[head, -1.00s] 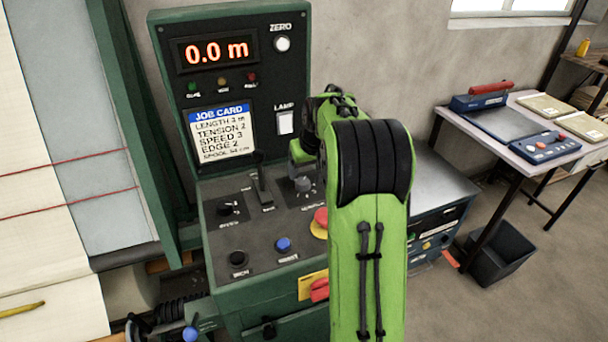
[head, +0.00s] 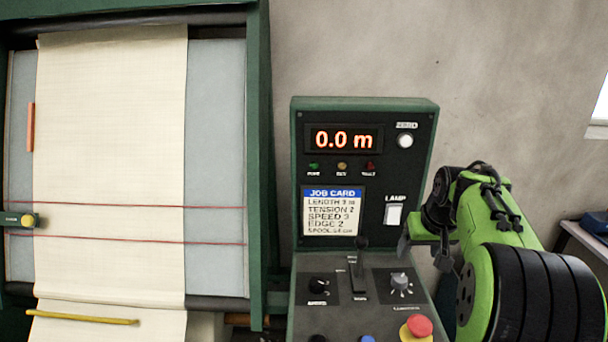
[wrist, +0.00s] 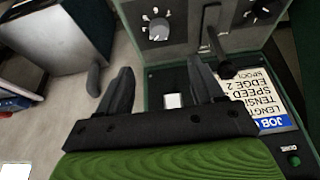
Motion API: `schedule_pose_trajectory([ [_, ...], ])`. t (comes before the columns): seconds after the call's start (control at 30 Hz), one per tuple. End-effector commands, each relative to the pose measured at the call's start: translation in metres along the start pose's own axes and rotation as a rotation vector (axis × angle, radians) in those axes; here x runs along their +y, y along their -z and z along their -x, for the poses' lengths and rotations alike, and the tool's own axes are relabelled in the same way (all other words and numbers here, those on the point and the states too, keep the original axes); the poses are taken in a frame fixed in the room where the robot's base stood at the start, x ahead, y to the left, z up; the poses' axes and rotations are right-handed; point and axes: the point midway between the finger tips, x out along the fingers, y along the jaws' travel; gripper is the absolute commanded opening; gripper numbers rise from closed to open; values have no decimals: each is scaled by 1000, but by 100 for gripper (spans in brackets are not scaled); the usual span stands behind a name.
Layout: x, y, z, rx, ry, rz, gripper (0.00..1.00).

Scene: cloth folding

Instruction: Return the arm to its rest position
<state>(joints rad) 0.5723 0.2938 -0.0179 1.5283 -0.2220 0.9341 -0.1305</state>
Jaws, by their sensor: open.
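My green arm (head: 508,215) is raised at the right of the head view, folded in front of the wall beside the control panel. My gripper (head: 424,250) points down-left near the panel's right edge, partly hidden by my own wrist. In the wrist view my gripper (wrist: 160,82) shows two dark fingers spread apart with nothing between them. The white lamp switch (wrist: 173,101) shows between the fingers, beyond them. I cannot tell the exact distance from fingers to panel.
The green control panel (head: 296,185) has a 0.0 m display (head: 341,140), a job card (head: 331,212), a lever (head: 359,265), a knob (head: 400,285) and a red stop button (head: 419,326). Cream cloth (head: 110,120) hangs on a frame at left. Bare wall is at upper right.

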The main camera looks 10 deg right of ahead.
Motion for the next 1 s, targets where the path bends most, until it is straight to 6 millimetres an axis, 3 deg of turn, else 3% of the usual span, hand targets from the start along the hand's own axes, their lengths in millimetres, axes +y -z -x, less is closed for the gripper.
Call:
schedule_pose_trajectory([
  [0.07,-15,-6,12,8,5,15,67],
  [0.17,-59,-35,44,26,21,56,67],
  [0.23,-94,-71,70,39,36,91,67],
  [0.33,-128,-131,95,60,58,138,67],
  [0.5,-151,-228,106,89,94,204,67],
  [0.6,-151,-260,102,97,106,224,67],
  [0.7,-150,-272,99,99,110,230,67],
  [1.0,-150,-272,99,97,109,229,67],
])
